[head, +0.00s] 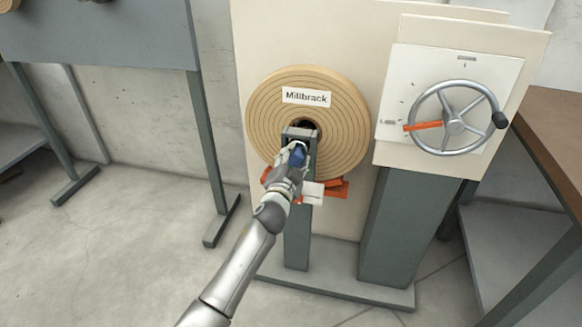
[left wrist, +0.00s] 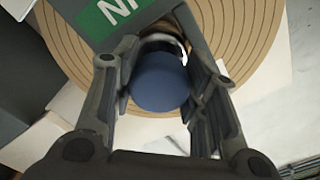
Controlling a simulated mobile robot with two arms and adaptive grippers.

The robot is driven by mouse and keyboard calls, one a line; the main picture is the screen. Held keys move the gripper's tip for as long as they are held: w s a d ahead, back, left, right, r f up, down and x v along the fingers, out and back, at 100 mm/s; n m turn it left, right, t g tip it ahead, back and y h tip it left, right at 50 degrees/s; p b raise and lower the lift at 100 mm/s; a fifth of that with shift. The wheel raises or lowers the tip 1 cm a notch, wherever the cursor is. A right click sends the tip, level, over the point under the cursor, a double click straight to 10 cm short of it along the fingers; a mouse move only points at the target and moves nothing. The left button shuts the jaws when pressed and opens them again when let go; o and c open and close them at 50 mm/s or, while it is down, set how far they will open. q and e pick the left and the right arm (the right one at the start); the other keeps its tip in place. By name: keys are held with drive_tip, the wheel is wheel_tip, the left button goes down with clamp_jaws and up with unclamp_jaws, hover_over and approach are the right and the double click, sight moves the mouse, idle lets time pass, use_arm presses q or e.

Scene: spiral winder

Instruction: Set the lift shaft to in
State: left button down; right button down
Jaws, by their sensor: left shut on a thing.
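The lift shaft's round blue knob (left wrist: 160,82) is between the two fingers of my left gripper (left wrist: 160,75) in the left wrist view. In the head view my left gripper (head: 297,153) is at the grey bracket (head: 299,133) in front of the spiral disc (head: 343,112), shut on the knob. A green plate with white letters, partly cut off (left wrist: 112,12), lies beside the knob in the left wrist view. My fingers and wrist hide much of the shaft in the head view. My right gripper is not in view.
A handwheel (head: 455,119) with a black handle and an orange pointer stands to the right on a cream panel (head: 425,160). The disc bears a "Millbrack" label (head: 306,97). Orange parts (head: 330,188) are below the disc. A brown-topped bench (head: 555,130) is at the right.

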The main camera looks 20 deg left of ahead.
use_arm(q)
drive_tip(key=c, duration=1.3)
unclamp_jaws()
drive_tip(key=shift+r, duration=0.2)
drive_tip(key=o, duration=0.5)
drive_tip(key=shift+w+f, duration=0.2)
drive_tip(key=shift+w, duration=0.05)
drive_tip(key=shift+s, duration=0.1)
drive_tip(key=shift+s, duration=0.5)
drive_tip(key=s, duration=1.1)
drive_tip(key=shift+d, duration=0.2)
